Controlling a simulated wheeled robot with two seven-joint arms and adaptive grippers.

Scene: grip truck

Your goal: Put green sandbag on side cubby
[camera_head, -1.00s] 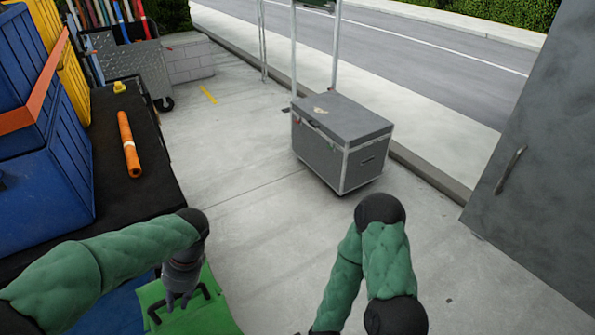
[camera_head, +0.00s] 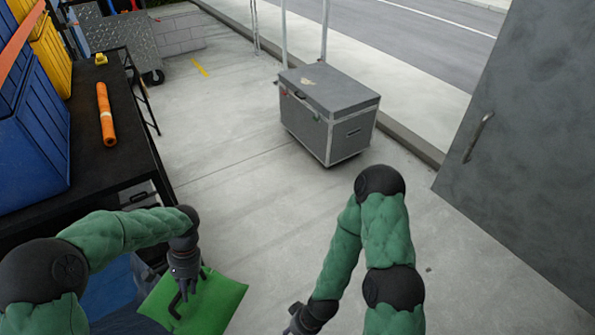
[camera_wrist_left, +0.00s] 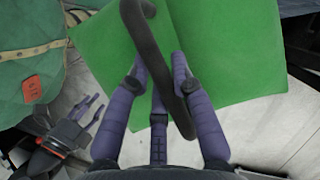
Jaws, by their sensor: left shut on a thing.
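The green sandbag (camera_head: 215,305) hangs at the bottom of the head view, to the right of the black-topped bench. It fills much of the left wrist view (camera_wrist_left: 235,45) too. My left gripper (camera_head: 183,284) is shut on the sandbag's black handle (camera_wrist_left: 150,45), with its purple fingers around it. My right gripper (camera_head: 298,322) is low at the bottom edge of the head view, apart from the bag. It also shows at the left of the wrist view (camera_wrist_left: 88,110), with fingers spread and empty. I cannot tell which space is the side cubby.
The black-topped bench (camera_head: 95,165) at left carries an orange roll (camera_head: 106,115) and a blue crate (camera_head: 35,140); its lower level is partly visible. A grey wheeled case (camera_head: 330,110) stands on the pavement. A grey panel with a handle (camera_head: 530,140) is at right. The middle floor is clear.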

